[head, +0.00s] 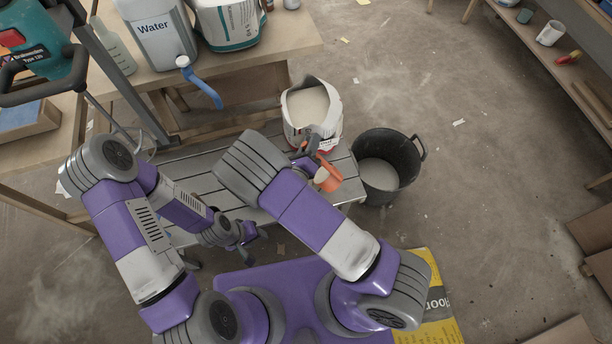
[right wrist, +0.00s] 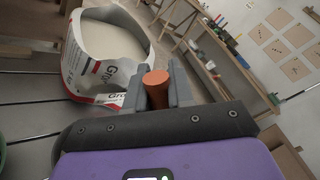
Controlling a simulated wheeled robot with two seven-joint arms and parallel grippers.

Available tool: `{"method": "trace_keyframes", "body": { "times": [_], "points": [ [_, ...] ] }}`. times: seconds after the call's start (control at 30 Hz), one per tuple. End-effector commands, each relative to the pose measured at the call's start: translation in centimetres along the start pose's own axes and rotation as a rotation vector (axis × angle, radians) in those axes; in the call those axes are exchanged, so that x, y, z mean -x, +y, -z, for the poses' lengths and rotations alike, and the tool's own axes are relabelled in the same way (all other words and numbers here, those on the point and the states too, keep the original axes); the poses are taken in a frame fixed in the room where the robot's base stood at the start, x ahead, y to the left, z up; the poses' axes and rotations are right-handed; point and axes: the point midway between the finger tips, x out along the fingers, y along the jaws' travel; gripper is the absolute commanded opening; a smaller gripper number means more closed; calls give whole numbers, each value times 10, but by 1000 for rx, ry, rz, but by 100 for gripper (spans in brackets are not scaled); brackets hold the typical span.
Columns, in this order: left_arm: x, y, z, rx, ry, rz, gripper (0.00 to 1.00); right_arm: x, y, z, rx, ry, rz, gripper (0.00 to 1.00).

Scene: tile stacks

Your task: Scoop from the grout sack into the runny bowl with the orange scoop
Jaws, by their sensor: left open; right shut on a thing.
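The open grout sack (head: 297,132), white with red print, stands on the slatted platform with pale powder inside; it also shows in the right wrist view (right wrist: 75,82). My right gripper (head: 309,150) is shut on the orange scoop (head: 331,181), just in front of the sack. A pale patch that looks like powder shows in the scoop. The scoop's round handle end (right wrist: 156,78) sits between the fingers in the right wrist view. A black bucket (head: 408,166) with pale grey contents stands right of the scoop; I cannot tell whether it is the runny bowl. My left gripper (head: 246,244) is open and empty.
The slatted platform (head: 200,180) lies under the sack. Shelves stand at the right. The floor right of the bucket is mostly clear.

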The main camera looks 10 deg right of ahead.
Motion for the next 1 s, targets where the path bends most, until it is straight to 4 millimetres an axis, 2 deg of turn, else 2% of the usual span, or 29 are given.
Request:
{"method": "trace_keyframes", "body": {
  "times": [1.0],
  "points": [
    [-6, -2, 0, 0, 0, 0, 43, 0, 16, 1, 111, 21, 5, 0]
  ]
}}
